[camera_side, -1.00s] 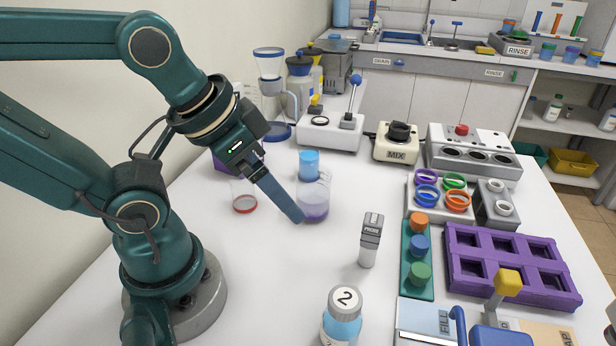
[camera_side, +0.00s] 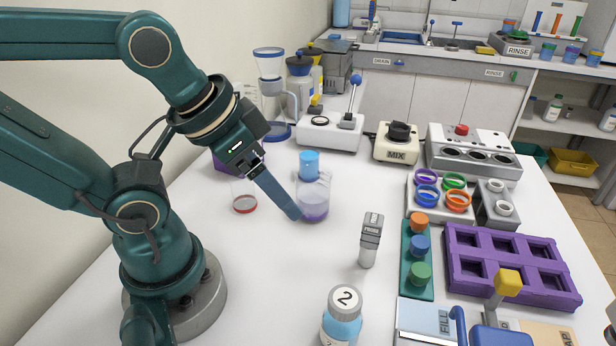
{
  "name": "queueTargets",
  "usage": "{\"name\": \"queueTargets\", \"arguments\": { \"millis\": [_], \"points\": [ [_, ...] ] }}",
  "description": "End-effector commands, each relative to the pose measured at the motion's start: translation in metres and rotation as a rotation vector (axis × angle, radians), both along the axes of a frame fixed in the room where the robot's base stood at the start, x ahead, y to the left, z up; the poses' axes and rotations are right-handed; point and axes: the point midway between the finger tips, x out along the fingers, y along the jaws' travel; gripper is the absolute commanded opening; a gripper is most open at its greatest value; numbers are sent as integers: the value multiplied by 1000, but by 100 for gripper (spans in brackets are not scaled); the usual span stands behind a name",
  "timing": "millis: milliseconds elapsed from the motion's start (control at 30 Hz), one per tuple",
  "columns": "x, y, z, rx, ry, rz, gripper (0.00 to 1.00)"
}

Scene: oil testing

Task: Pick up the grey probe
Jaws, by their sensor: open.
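The grey probe (camera_side: 371,232), with a label on its grey upper part and a pale lower part, stands upright on the white table near the middle. My gripper (camera_side: 297,214) is open, its blue fingers pointing down and to the right. It is to the left of the probe and clear of it. The fingertips appear beside a jar with purple liquid (camera_side: 315,206); I cannot tell whether they touch it. The gap between the fingers is hidden from this side.
A bottle marked 2 (camera_side: 342,318) stands in front of the probe. A green rack with coloured caps (camera_side: 409,284) and a purple tray (camera_side: 452,236) are to its right. A red-rimmed dish (camera_side: 245,204) lies left of my fingers. The table between my gripper and the probe is clear.

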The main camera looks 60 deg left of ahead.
Motion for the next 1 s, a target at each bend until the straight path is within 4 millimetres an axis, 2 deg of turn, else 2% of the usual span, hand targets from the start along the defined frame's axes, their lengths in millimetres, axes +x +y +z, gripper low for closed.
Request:
{"name": "queueTargets", "arguments": {
  "millis": [167,267,367,500,633,800,900,1000],
  "points": [
    [3,0,2,-1,-16,3,72],
    [18,5,10,26,-102,2,72],
    [48,16,30,107,-263,-21,72],
    [97,31,54,257,-467,-99,72],
    [137,31,64,365,-604,-232,72],
    [174,12,50,394,-718,-473,72],
    [182,-3,30,344,-752,-613,72],
    [180,-18,6,249,-770,-736,72]
  ]
}}
